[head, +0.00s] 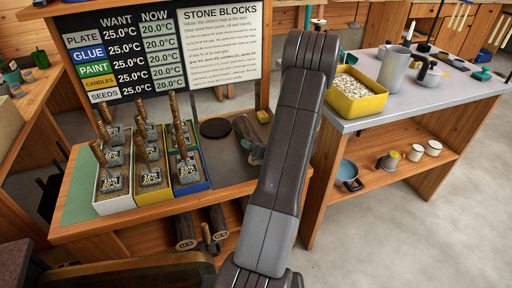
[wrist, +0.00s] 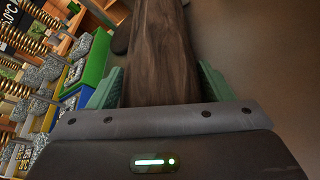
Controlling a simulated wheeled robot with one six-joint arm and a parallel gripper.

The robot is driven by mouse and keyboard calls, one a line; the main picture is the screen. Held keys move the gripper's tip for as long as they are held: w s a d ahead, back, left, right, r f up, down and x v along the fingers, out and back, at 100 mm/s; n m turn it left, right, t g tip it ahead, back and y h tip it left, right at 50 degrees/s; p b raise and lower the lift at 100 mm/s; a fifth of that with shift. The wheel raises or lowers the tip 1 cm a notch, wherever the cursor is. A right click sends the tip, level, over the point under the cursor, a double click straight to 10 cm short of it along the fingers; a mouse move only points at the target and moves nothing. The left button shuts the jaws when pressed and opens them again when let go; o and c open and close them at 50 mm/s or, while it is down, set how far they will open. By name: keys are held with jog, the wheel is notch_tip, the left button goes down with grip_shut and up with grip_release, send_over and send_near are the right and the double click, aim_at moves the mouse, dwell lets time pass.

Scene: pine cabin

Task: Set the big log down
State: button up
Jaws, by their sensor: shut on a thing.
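The big log (head: 245,128), brown with rough bark, is between the green fingers of my gripper (head: 256,150) over the right part of the workbench, partly hidden behind my arm in the head view. In the wrist view the log (wrist: 158,55) runs away from my gripper (wrist: 162,88), with one finger on each side and the jaws shut on it. I cannot tell whether its underside touches the bench top. The workbench (head: 78,195) has a wooden edge and a dark grey surface around the log.
A black round disc (head: 215,128) lies left of the log. White, yellow and blue-green crates (head: 190,187) hold stone blocks with coiled handles. Smaller logs (head: 185,232) lie on the shelf below. A board (head: 222,42) stands behind. A grey-topped table (head: 400,108) with a yellow tray (head: 357,104) is at right.

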jog(key=o, duration=0.9)
jog(key=shift+f, duration=0.15)
jog(key=o, duration=0.4)
jog(key=shift+o, duration=0.2)
jog(key=shift+s+d+r, duration=0.1)
jog(key=shift+r, duration=0.15)
jog(key=v, duration=1.1)
jog(key=shift+s+d+p, duration=0.15)
jog(key=shift+s+p, duration=0.15)
jog(key=shift+p, duration=0.1)
